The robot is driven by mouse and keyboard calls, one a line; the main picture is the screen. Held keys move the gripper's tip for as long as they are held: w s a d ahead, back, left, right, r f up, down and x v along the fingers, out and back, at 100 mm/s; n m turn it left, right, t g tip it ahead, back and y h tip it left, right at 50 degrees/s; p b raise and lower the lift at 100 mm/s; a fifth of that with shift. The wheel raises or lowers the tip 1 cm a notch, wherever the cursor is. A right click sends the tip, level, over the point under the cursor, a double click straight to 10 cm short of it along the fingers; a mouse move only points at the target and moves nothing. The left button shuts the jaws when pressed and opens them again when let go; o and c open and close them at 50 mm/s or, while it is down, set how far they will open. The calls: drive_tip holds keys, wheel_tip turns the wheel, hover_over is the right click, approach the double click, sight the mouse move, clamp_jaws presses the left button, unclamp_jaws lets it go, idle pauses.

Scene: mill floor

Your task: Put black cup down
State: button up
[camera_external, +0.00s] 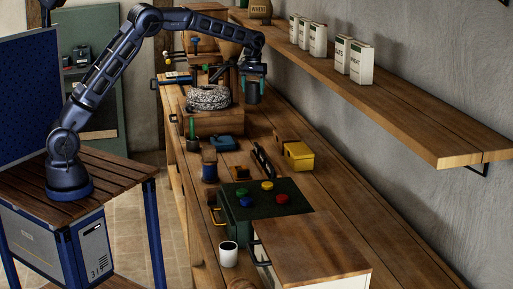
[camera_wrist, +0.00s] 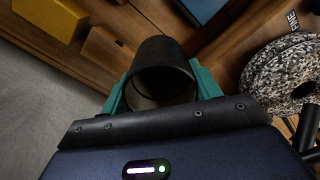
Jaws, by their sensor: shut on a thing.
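My gripper (camera_external: 252,91) is high over the workbench near the wall, beside the round speckled millstone. In the wrist view its green fingers (camera_wrist: 161,86) are closed on both sides of the black cup (camera_wrist: 164,52). The cup's open mouth faces the wrist camera. In the external view the cup is too small and dark to tell apart from the fingers. The cup is clear of the bench (camera_external: 345,213).
The millstone (camera_external: 209,97) sits on a wooden block left of my gripper. A shelf (camera_external: 400,105) juts from the wall.

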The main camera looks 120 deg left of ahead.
wheel_tip(320, 180, down, 20)
drive_tip(key=shift+r, duration=0.2)
idle(0.4)
drive_tip(key=shift+f, duration=0.1)
drive_tip(key=o, duration=1.1)
wheel_tip(320, 180, up, 12)
drive_tip(key=shift+r, duration=0.1)
